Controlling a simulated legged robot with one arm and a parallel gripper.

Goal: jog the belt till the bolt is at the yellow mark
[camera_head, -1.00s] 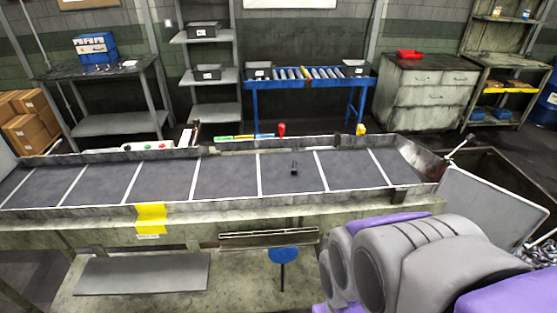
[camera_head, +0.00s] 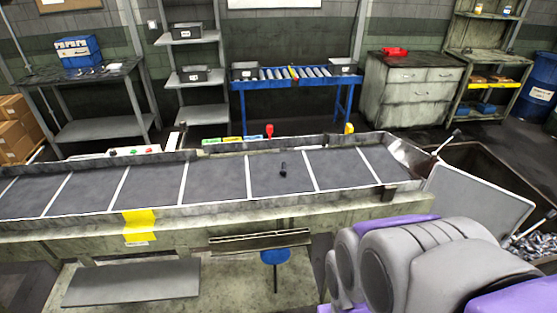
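The small dark bolt (camera_head: 283,170) lies on the dark conveyor belt (camera_head: 215,180), right of the middle of the picture. The belt is crossed by several pale lines, and the bolt is between two of them. The yellow mark (camera_head: 139,225) is on the near side rail, well to the left of the bolt. A pale control panel (camera_head: 120,152) with green and red buttons sits at the belt's far edge on the left. My grey and purple arm fills the lower right. My gripper is not in view.
A grey chute plate (camera_head: 475,200) and a bin of metal parts (camera_head: 530,243) are at the belt's right end. Red (camera_head: 269,130) and yellow (camera_head: 349,128) items stand along the far edge. Behind are a blue roller stand (camera_head: 297,84), shelves and a cabinet (camera_head: 412,92).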

